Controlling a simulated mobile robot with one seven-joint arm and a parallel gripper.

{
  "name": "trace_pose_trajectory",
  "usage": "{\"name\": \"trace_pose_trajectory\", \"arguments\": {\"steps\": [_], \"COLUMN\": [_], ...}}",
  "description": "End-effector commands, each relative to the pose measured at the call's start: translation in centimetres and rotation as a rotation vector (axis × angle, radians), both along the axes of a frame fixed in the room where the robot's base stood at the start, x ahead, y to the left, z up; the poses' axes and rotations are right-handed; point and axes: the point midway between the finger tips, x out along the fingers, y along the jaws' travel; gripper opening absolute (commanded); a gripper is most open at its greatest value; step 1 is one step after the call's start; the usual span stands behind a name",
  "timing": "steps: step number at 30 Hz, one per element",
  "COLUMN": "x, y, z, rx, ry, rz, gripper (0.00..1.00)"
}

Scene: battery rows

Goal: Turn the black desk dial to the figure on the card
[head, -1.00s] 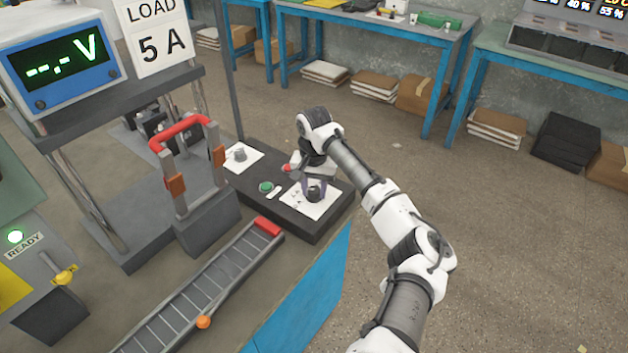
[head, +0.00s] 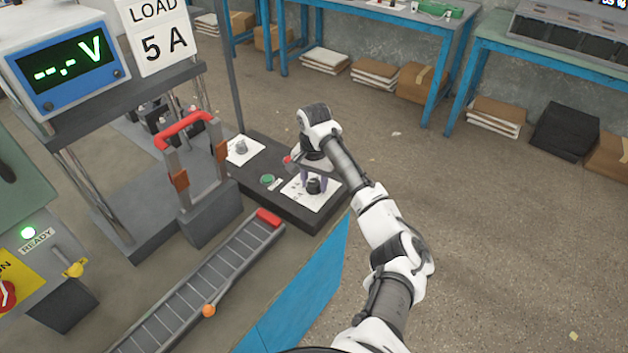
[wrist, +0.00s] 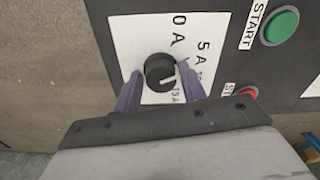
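The black desk dial (wrist: 160,72) is a round knob with a white pointer line, on a white scale plate (wrist: 125,40). The pointer faces the lower right in the wrist view, on the side of the 10 and 15 A marks; the exact mark is unclear. The 0 A and 5 A marks show above it. The card (head: 158,38) reads "LOAD 5 A". My gripper (wrist: 160,70) has one finger on each side of the dial, with a narrow gap showing on both sides, so it is open around it. It also shows over the dial in the head view (head: 313,182).
A green START button (wrist: 281,26) and a partly hidden red button (wrist: 247,94) sit beside the dial plate. A second grey knob (head: 241,147) is further back on the desk panel. A red-handled frame (head: 185,130) and a slotted track (head: 215,285) stand to the left.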

Motion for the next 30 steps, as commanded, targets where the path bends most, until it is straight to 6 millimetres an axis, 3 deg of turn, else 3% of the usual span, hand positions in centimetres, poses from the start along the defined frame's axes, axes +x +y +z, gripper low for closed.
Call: {"name": "trace_pose_trajectory", "arguments": {"steps": [3, 14, 20, 24, 30], "x": [0.0, 0.1, 0.2, 0.2, 0.1], "y": [0.0, 0.1, 0.1, 0.0, -0.1], "z": [0.0, 0.6, 3.8, 7.7, 11.6], "rx": [0.000, 0.002, 0.003, -0.002, -0.003], "ry": [-0.001, -0.004, -0.007, -0.009, -0.005], "rz": [0.000, 0.001, 0.002, 0.001, 0.001], "gripper": [0.56, 0.56, 0.56, 0.56, 0.56]}}
